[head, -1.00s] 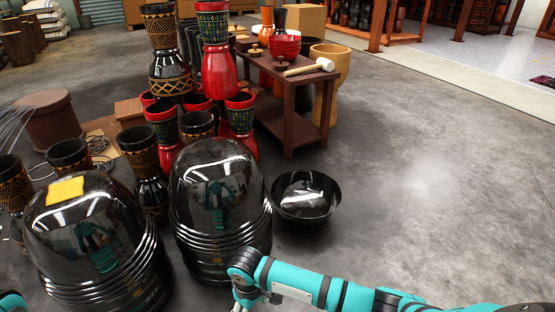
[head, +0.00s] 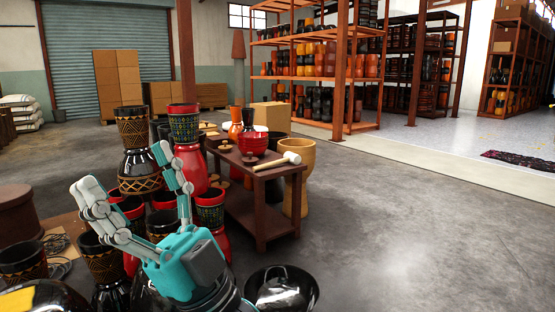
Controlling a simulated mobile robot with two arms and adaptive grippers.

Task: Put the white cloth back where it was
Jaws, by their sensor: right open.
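I cannot make out a white cloth for certain. A small white patch (head: 261,128) shows behind the red bowls (head: 253,143) on the wooden table (head: 262,185), too small to identify. A yellow cloth (head: 16,301) lies on a glossy black dome (head: 52,296) at the lower left edge. My right gripper (head: 122,172) is open and empty, its fingers pointing up and spread apart. It stands in front of the stacked goblet drums (head: 134,128) and hides part of them. My left gripper is not in view.
A mallet (head: 278,161) lies on the table. A black bowl (head: 282,289) sits on the floor at the bottom, right of my gripper. Tall shelves (head: 313,72) of drums stand at the back.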

